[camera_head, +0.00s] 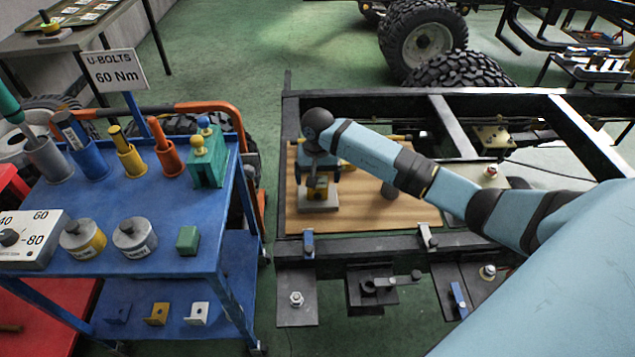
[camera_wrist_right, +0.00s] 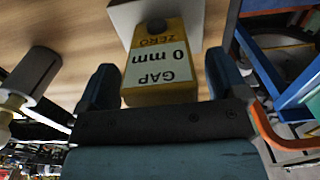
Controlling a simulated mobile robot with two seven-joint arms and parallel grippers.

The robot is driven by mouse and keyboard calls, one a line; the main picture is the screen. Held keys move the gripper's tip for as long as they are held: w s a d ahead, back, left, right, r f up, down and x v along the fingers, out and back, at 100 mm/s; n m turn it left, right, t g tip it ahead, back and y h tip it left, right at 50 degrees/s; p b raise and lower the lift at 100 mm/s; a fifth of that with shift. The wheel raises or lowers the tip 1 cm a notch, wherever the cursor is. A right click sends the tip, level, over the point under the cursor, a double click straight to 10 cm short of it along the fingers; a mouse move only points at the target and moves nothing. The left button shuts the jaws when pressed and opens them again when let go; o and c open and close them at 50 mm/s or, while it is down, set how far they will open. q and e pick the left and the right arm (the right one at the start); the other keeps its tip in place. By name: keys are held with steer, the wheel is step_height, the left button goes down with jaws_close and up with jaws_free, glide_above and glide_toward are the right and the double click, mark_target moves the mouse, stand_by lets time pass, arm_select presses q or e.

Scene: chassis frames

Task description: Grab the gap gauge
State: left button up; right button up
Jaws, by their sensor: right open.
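The gap gauge (camera_wrist_right: 160,75) is a yellow box with a white label reading "GAP 0 mm" and "ZERO", plus a dark round knob. It sits at a pale block (camera_wrist_right: 190,15) on the wooden board. In the head view the gauge (camera_head: 318,188) shows as a small yellow patch below my right wrist, largely hidden by the gripper. My right gripper (camera_wrist_right: 160,64) is open, with one blue finger on each side of the gauge. Small gaps seem to show between fingers and gauge; contact is hard to tell. My left gripper is out of view.
The wooden board (camera_head: 375,212) lies inside a black chassis frame (camera_head: 375,243). A grey cylinder (camera_wrist_right: 35,70) lies beside the gauge. A blue cart (camera_head: 150,210) with tools, weights and a dial box (camera_head: 30,240) stands at left. The board right of the gauge is partly free.

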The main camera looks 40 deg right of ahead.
steer(key=c, duration=1.1)
steer(key=shift+r, duration=0.1)
